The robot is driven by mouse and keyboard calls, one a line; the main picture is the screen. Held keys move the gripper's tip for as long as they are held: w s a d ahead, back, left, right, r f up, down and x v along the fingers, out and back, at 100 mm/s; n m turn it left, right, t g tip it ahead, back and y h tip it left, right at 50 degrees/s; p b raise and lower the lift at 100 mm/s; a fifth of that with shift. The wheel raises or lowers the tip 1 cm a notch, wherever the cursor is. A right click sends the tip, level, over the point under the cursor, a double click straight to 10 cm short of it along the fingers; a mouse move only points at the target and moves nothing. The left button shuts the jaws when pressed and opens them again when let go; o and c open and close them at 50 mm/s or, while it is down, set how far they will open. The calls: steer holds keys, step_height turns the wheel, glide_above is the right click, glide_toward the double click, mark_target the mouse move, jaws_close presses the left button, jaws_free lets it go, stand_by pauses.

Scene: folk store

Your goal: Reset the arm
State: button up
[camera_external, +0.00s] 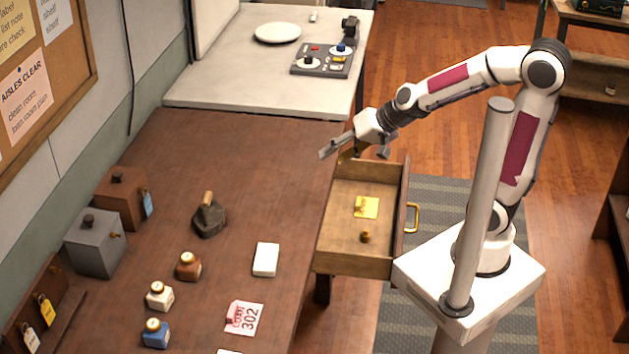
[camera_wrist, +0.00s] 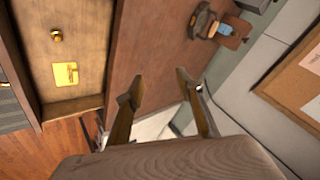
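My gripper (camera_external: 352,152) is raised above the far end of the open drawer (camera_external: 345,263), near the right edge of the brown table. In the wrist view my gripper (camera_wrist: 160,78) shows its two fingers spread apart with nothing between them. The arm is bent at the elbow and reaches left from its white pedestal. Its fingers are partly hidden and small in the external view.
The drawer holds a yellow card (camera_external: 366,207) and a small brass object (camera_external: 366,237). The brown table (camera_external: 240,155) bears a dark iron-like item (camera_external: 209,218), several small bottles, a white block (camera_external: 265,259) and boxes. A grey counter (camera_external: 215,88) adjoins it.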

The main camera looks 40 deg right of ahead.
steer(key=s+d+r+n+h, duration=0.1)
steer(key=s+d+r+h, duration=0.1)
steer(key=s+d, duration=0.5)
steer(key=s+d+r+n+g+h, duration=0.1)
steer(key=s+d+r+n+h, duration=0.1)
steer(key=s+d, duration=0.5)
steer(key=d+h, duration=0.1)
steer(key=d, duration=0.5)
steer(key=shift+d, duration=0.15)
stand_by(0.4)
